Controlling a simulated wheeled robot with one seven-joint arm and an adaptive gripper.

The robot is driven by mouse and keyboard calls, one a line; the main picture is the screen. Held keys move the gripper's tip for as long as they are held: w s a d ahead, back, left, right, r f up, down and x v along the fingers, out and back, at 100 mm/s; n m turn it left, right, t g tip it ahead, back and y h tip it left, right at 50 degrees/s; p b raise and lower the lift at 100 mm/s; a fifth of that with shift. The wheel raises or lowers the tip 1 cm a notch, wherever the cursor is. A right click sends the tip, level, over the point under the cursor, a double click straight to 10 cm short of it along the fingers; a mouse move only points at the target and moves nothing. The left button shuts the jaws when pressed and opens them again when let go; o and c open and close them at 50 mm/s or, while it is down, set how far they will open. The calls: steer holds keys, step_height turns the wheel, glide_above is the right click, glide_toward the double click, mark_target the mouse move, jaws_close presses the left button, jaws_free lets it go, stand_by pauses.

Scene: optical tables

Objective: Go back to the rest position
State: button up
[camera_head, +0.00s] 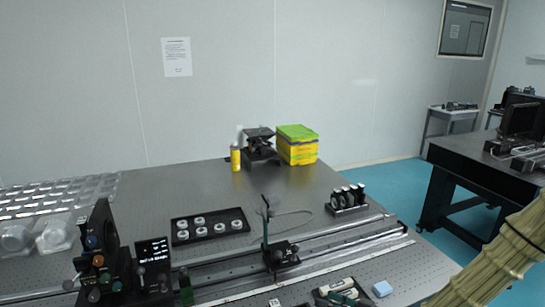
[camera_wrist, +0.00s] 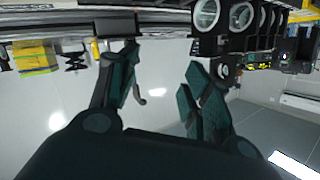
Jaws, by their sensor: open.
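My gripper (camera_wrist: 160,85) shows in the wrist view with its two dark fingers spread apart and nothing between them. The wrist view appears upside down, with the table edge along the top and the pale wall beyond the fingers. In the head view my arm enters at the lower right, under a tan ribbed cover, and the gripper itself is not visible there. A row of black-mounted round optics (camera_head: 347,198) stands on the optical table (camera_head: 330,180); similar round optics (camera_wrist: 240,17) show near the right finger in the wrist view.
A black tray with white rings (camera_head: 210,227) lies mid-table. A long rail with a mounted post (camera_head: 279,253) crosses the front. A yellow-green box (camera_head: 298,149), a black lab jack (camera_head: 260,147) and a yellow bottle (camera_head: 235,159) stand at the back. A second table (camera_head: 470,165) is at right.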

steer(key=s+f+m+g+h, duration=0.4)
steer(key=s+f+h, duration=0.2)
steer(key=s+f, duration=0.9)
steer(key=s+d+f+m+g+h, duration=0.1)
steer(key=s+d+f+g+h, duration=0.3)
steer(key=s, duration=0.5)
steer(key=s+d+f+m+g+h, duration=0.1)
steer(key=s+d+f+g+h, duration=0.15)
steer(key=s+f, duration=0.5)
step_height(320, 180, down, 8)
steer(key=s+b, duration=0.1)
steer(key=b, duration=0.9)
steer(key=shift+s+d+t+y, duration=0.2)
steer(key=shift+s+t+y, duration=0.15)
steer(key=shift+y, duration=0.1)
